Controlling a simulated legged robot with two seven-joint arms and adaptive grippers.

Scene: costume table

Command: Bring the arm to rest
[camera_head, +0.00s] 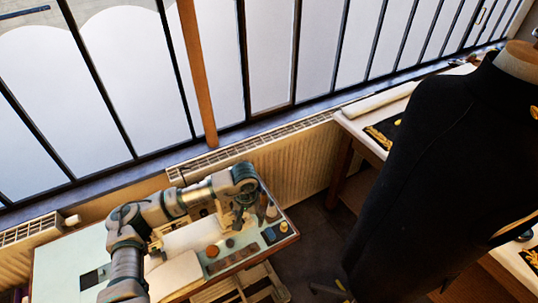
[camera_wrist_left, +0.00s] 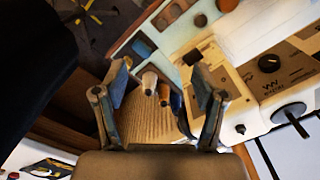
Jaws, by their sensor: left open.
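My left arm (camera_head: 183,200) comes in from the lower left and reaches across the sewing table. My left gripper (camera_head: 245,215) points down near the right end of this table, partly hidden by its own wrist. In the left wrist view the two fingers of the left gripper (camera_wrist_left: 162,82) stand wide apart with nothing clamped between them. Small spools (camera_wrist_left: 150,80) show between the fingers, seemingly beyond them. I cannot tell how far off they are. My right gripper is in neither view.
A pale sewing machine (camera_wrist_left: 270,75) is close to the gripper. A tray (camera_head: 228,262) with several small round items lies on the table (camera_head: 62,262). A dark coat on a mannequin (camera_head: 420,180) stands to the right. A radiator (camera_head: 290,160) and windows line the back.

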